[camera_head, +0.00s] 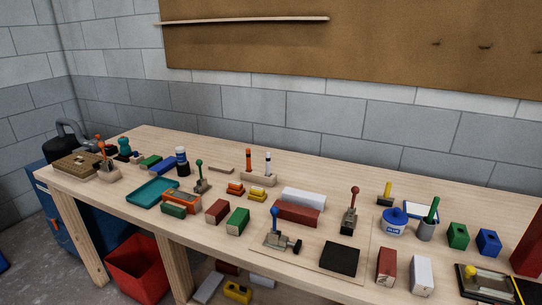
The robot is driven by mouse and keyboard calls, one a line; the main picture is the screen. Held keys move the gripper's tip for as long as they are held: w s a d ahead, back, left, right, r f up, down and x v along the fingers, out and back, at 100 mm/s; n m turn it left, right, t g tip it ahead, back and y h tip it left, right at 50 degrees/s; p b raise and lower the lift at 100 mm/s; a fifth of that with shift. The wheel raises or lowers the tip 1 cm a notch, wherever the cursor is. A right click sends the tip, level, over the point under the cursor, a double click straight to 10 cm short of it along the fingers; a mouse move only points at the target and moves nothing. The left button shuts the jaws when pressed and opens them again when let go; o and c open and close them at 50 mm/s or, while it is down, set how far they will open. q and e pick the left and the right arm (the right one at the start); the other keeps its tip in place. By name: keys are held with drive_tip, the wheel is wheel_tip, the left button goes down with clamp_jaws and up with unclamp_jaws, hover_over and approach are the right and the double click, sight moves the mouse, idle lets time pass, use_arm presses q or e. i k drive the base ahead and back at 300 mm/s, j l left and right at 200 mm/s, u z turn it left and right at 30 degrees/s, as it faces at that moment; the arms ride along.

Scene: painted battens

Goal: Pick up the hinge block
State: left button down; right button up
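Neither of my grippers is in view. Several small blocks on the wooden workbench (150,213) could be the hinge block, and I cannot tell which one is. A green block with a dark hole (458,236) and a blue block with a dark hole (489,243) stand at the right. A red block (217,211) and a green block (237,221) lie near the middle front. A red block (386,266) and a white block (421,275) stand at the right front. A dark block (339,259) lies on a thin board.
Blue-handled (276,236) and red-handled (350,212) clamps flank the red batten (297,213) and white batten (304,198). A blue tub (395,224), teal tray (152,192) and green-handled clamp (201,179) stand nearby. A red bin (138,269) is below. Bare bench shows at the left front.

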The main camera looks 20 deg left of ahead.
sight(194, 205)
drive_tip(key=u, duration=1.25)
